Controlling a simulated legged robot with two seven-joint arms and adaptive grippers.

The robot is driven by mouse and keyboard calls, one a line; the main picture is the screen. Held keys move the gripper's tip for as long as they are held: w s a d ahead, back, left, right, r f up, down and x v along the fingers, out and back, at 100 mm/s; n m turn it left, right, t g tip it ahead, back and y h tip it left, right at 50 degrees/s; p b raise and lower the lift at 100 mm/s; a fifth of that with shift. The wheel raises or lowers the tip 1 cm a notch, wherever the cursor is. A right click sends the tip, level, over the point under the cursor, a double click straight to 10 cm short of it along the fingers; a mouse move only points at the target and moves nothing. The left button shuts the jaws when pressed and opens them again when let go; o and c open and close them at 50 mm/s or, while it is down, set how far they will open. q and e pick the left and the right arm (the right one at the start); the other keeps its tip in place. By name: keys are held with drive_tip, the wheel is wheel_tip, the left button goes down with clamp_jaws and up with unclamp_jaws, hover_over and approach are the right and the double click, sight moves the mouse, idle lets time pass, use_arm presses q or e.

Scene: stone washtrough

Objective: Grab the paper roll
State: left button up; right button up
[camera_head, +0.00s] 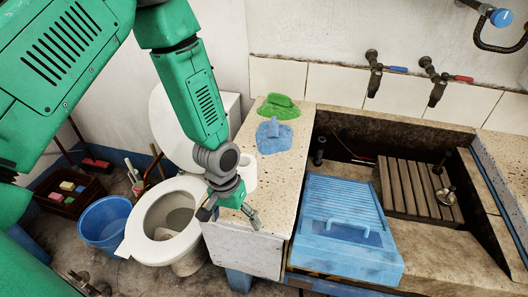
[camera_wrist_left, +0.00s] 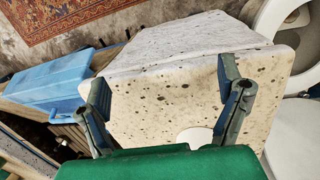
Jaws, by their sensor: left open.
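The white paper roll (camera_head: 248,172) stands on the left part of the speckled stone counter (camera_head: 275,185), partly hidden behind my left wrist. My left gripper (camera_head: 231,214) is open and empty, pointing down over the counter's front left corner, in front of the roll. In the left wrist view my open fingers (camera_wrist_left: 166,78) spread over bare counter (camera_wrist_left: 165,100). A white rounded shape there, apparently the roll (camera_wrist_left: 196,136), shows at the lower edge, mostly hidden by the green gripper body. My right gripper is not in view.
A green cloth (camera_head: 278,106) and a blue cloth or brush (camera_head: 273,136) lie at the counter's back. A blue ribbed washboard (camera_head: 345,225) lies in the trough to the right. The toilet (camera_head: 165,215) stands close left, beside a blue bucket (camera_head: 105,222). Taps (camera_head: 436,85) project from the back wall.

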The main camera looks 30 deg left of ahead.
sight(244, 171)
use_arm(q)
drive_tip(key=w+r, duration=0.4)
drive_tip(key=w+a+r, duration=0.1)
drive_tip(key=w+r, duration=0.1)
drive_tip(key=w, duration=0.1)
drive_tip(key=w+a+r+n+y, duration=0.1)
drive_tip(key=w+a+r, duration=0.15)
drive_tip(key=r, duration=0.25)
drive_tip(key=w+a+r+y, duration=0.1)
drive_tip(key=w+r, duration=0.3)
drive_tip(key=r, duration=0.1)
drive_tip(key=f, duration=1.3)
drive_tip(key=shift+a+f, duration=0.15)
drive_tip(key=shift+a, duration=0.25)
drive_tip(key=shift+s, duration=0.1)
drive_tip(key=c, duration=1.2)
